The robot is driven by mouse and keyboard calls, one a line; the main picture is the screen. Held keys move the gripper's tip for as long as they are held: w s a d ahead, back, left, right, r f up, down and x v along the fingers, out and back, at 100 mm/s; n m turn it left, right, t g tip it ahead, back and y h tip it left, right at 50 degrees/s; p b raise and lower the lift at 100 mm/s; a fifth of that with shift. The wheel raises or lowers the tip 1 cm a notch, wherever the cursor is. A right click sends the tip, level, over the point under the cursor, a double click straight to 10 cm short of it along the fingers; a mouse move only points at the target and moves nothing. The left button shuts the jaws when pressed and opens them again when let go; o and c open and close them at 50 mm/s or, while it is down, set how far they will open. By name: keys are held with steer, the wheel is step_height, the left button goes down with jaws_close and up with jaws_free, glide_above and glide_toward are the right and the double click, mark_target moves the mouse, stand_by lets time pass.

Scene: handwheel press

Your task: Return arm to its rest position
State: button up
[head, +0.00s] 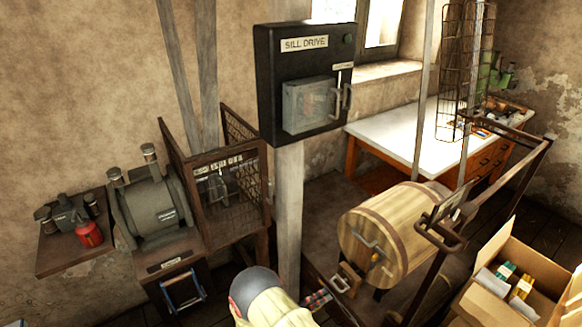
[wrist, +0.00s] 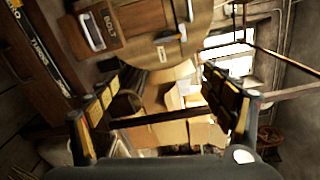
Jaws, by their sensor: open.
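My arm (head: 262,296) shows at the bottom centre of the head view, pale yellow with a grey joint. Only a small dark part of my gripper shows beside it, low in the picture. In the wrist view my gripper (wrist: 165,102) has its two padded fingers wide apart. Nothing is held between them. Beyond them is a wooden drum (wrist: 145,20) with metal handles, and cardboard-coloured shapes lie past it. The same drum (head: 385,240) stands to the right of my arm in the head view, apart from my gripper as far as I can tell.
A dark "SILL DRIVE" box (head: 300,85) is on a post (head: 289,215) behind my arm. A mesh cage (head: 225,190) and a grey machine (head: 160,210) stand left. A cardboard box (head: 520,280) is at the lower right. A white-topped bench (head: 400,138) stands behind the drum.

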steer(key=s+d+f+m+g, duration=0.2)
steer(key=s+d+m+g, duration=0.2)
steer(key=s+m, duration=0.35)
steer(key=s+r+m+g+y, duration=0.2)
steer(key=s+r+m+g, duration=0.35)
steer(key=m, duration=0.25)
steer(key=s+a+r+m+g+y, duration=0.1)
steer(key=s+r+m+y, duration=0.4)
steer(key=r+m, duration=0.55)
steer(key=s+r+m+y, duration=0.5)
steer(key=r+m, duration=0.3)
steer(key=r, duration=0.5)
steer(key=s+d+r+m+t+y, duration=0.1)
steer(key=s+d+r+m+t, duration=0.1)
steer(key=r, duration=0.7)
steer(key=s+d+r+m+t+y, duration=0.1)
steer(key=s+d+r+m+t, duration=0.1)
steer(key=r, duration=0.7)
steer(key=d+m+t, duration=0.1)
steer(key=m+t, duration=0.1)
steer(key=t, duration=0.1)
steer(key=shift+s+d+y, duration=0.35)
steer(key=shift+s+y, duration=0.05)
steer(key=shift+r, duration=0.1)
